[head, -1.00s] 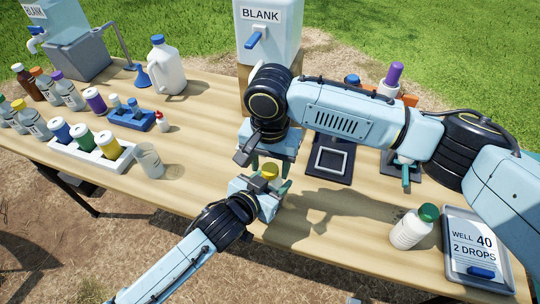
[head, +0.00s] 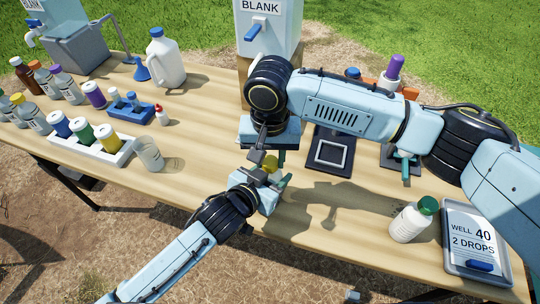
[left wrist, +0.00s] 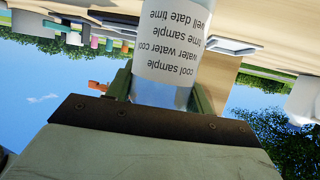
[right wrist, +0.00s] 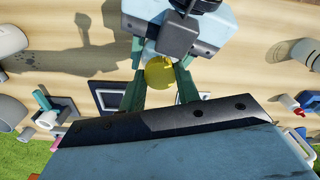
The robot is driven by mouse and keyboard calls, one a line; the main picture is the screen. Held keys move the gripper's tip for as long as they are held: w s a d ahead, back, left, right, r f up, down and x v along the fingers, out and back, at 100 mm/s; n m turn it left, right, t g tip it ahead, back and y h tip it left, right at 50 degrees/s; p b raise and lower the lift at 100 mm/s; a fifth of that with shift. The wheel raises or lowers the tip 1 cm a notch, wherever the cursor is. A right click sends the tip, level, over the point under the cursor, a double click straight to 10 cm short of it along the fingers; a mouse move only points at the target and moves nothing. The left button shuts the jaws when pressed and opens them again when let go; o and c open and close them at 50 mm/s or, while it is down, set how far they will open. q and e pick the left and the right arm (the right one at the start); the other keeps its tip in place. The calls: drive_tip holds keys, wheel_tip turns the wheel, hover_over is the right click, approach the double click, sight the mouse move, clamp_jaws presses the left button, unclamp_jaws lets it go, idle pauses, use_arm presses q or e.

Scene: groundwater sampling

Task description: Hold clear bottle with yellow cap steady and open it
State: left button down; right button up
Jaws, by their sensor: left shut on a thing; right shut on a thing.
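The clear bottle (left wrist: 172,60) shows in the left wrist view with a white printed label, held between the green fingers of my left gripper (left wrist: 165,95). In the head view my left gripper (head: 266,192) is at the table's front edge, and most of the bottle is hidden there. The yellow cap (head: 271,163) shows just above it. My right gripper (head: 268,158) comes down from above and is shut on the yellow cap, which sits between its fingers in the right wrist view (right wrist: 159,74). Whether the cap still sits on the bottle's neck cannot be told.
A white rack (head: 85,150) of capped bottles and a clear cup (head: 149,153) stand to the left. A white bottle with a green cap (head: 408,224) and a tray with a sign (head: 450,262) are at right. The BLANK container (head: 268,40) stands behind.

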drive_tip(key=o, duration=1.1)
drive_tip(key=shift+c, duration=0.2)
drive_tip(key=shift+r, duration=2.3)
drive_tip(key=shift+c, duration=0.3)
wheel_tip(320, 180, up, 2)
drive_tip(key=shift+r+m, duration=0.2)
drive_tip(key=shift+m, duration=0.8)
drive_tip(key=shift+r+m, duration=0.3)
drive_tip(key=shift+m, duration=0.1)
wheel_tip(320, 180, down, 8)
drive_tip(key=shift+r, duration=0.2)
